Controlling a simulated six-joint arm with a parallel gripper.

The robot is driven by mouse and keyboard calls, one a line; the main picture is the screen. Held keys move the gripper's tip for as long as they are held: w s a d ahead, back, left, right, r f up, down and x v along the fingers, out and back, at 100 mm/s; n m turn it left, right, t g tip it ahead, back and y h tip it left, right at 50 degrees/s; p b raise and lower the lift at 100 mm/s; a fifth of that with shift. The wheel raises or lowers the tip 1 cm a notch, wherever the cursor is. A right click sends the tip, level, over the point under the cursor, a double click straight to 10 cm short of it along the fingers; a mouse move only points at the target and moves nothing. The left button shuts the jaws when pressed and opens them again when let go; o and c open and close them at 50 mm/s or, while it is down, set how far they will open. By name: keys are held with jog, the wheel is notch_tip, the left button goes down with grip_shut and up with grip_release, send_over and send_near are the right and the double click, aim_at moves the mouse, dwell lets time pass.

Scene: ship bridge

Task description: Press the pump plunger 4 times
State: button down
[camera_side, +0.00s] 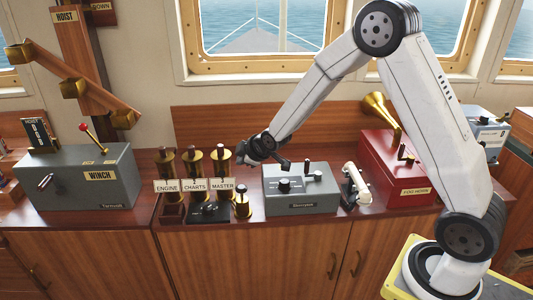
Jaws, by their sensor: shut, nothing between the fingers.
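A small brass cylinder with a round knob on top (242,204) stands on the wooden counter, right of the black plate. It looks like the pump with its plunger; I see no label on it. My gripper (243,156) is dark, shut and empty. In the picture it is above the brass knob, between the MASTER post and the grey box. The fingers are small and dark here, and I cannot tell their exact distance from the knob.
Brass-topped posts labelled ENGINE (167,187), CHARTS (194,187) and MASTER (222,186) stand close on the left. A grey control box (302,204), white handset (352,188) and red fog horn box (398,172) are right. A grey winch box (70,190) is far left.

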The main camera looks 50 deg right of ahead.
aim_at(244, 187)
jog(key=shift+f, duration=3.25)
